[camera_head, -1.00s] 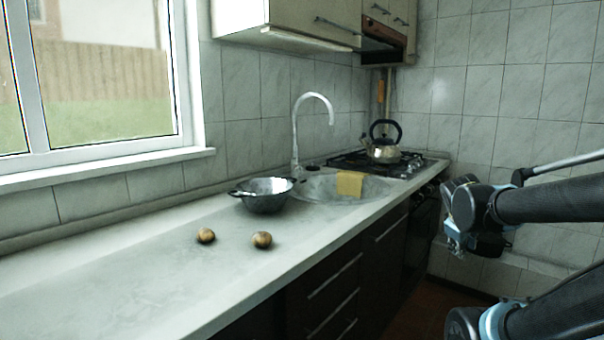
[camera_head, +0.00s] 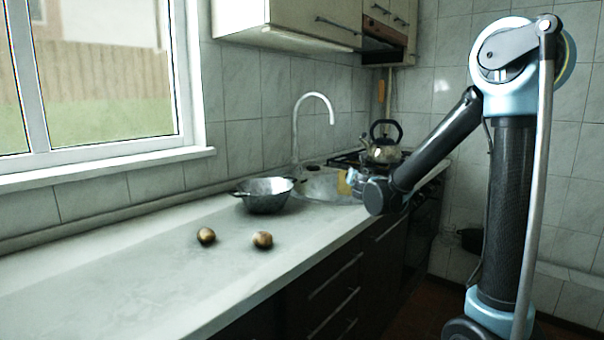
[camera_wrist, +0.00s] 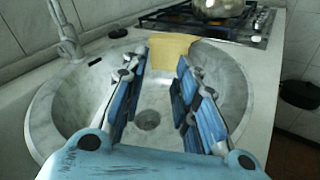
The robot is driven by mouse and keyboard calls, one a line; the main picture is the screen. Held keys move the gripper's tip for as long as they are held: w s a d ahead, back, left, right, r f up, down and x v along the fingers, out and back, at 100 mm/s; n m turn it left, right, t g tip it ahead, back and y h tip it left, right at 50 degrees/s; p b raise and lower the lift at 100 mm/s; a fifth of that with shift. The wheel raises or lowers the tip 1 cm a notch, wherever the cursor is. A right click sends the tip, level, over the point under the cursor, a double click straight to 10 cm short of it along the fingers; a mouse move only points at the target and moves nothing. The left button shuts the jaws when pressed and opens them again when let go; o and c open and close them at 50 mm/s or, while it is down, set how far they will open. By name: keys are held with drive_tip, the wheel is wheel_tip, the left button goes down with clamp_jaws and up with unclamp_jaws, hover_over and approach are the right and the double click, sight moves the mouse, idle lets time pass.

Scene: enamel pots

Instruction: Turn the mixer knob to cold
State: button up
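The tall curved mixer tap (camera_head: 296,135) stands behind the sink, against the wall. Its lower part and base (camera_wrist: 66,38) show at the upper left of the wrist view. I cannot clearly pick out the knob or its setting. My gripper (camera_wrist: 158,75) is open, with nothing between its blue-padded fingers. It is over the round sink (camera_wrist: 45,105), to the right of the tap base and apart from it. In the head view my wrist partly hides the sink (camera_head: 318,187), and the fingers are hard to make out.
A yellow cloth (camera_wrist: 168,50) hangs over the sink's far rim. A kettle (camera_head: 381,150) stands on the gas hob (camera_wrist: 185,22) beyond. A metal colander (camera_head: 265,197) sits left of the sink, with two brown round items (camera_head: 206,236) on the clear counter in front.

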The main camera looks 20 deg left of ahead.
sight(300, 168)
drive_tip(key=a+f+n+y, duration=0.1)
drive_tip(key=a+n, duration=0.2)
drive_tip(key=a, duration=0.2)
drive_tip(key=s+a+f+n+y, duration=0.1)
drive_tip(key=a+n+y, duration=0.1)
drive_tip(key=a, duration=0.4)
drive_tip(key=s+a+n+g+y, duration=0.1)
drive_tip(key=a+n+y, duration=0.1)
drive_tip(key=a+n, duration=0.3)
drive_tip(key=shift+s+a+f, duration=0.25)
drive_tip(key=shift+a+f, duration=0.1)
drive_tip(key=shift+f, duration=0.05)
drive_tip(key=x, duration=1.7)
drive_tip(key=shift+a+r, duration=0.1)
drive_tip(key=shift+a, duration=0.25)
drive_tip(key=shift+c, duration=0.6)
clamp_jaws()
